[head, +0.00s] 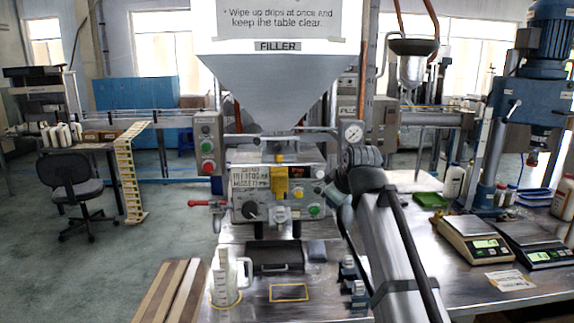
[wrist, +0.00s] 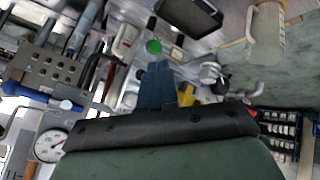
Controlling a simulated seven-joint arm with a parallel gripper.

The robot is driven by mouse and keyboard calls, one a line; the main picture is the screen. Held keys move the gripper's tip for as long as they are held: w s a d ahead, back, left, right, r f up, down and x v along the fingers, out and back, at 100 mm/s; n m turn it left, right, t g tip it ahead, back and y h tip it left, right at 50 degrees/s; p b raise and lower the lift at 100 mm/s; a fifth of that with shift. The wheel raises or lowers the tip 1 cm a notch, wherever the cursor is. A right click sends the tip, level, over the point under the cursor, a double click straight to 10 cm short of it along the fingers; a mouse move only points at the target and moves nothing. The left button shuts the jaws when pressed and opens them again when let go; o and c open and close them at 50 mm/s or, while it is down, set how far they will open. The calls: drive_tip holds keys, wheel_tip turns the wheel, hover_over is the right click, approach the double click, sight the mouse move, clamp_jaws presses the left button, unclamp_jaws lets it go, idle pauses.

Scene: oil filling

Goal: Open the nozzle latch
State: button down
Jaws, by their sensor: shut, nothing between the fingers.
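The filler (head: 255,75) is a machine with a pale hopper over a grey control box (head: 245,180). A yellow part (head: 280,182) sits upright on the front of the box, in line with the nozzle area; I cannot tell for sure that it is the latch. In the wrist view a yellow piece (wrist: 187,93) shows just beyond my fingers, partly hidden. My gripper (wrist: 156,85) is shut and empty, its blue-grey fingers pointing toward the machine front. In the head view my arm comes from the lower right and ends at the right of the box. I see no contact.
A white measuring jug (head: 224,280) stands at the front left of the bench. A black tray (head: 275,256) lies below the box. A red-handled lever (head: 203,203) juts out left. A pressure gauge (head: 353,133) is at the upper right. Scales (head: 478,243) stand right.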

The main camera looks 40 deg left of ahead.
wheel_tip(320, 180, down, 2)
drive_tip(key=s+m+y, duration=0.2)
drive_tip(key=s, duration=0.1)
drive_tip(key=m+y, duration=0.8)
drive_tip(key=m, duration=1.2)
approach(287, 174)
drive_tip(key=s+d+r, duration=0.3)
drive_tip(key=d+r, duration=0.1)
drive_tip(key=d, duration=0.1)
drive_tip(key=shift+n+t, duration=0.3)
drive_tip(key=x, duration=1.3)
drive_tip(key=shift+s+a, duration=0.1)
drive_tip(key=shift+a, duration=0.15)
drive_tip(key=shift+w+a+r, duration=0.2)
drive_tip(key=shift+w+a, duration=0.3)
drive_tip(key=shift+w+a+r, duration=0.2)
drive_tip(key=shift+w+a, duration=0.25)
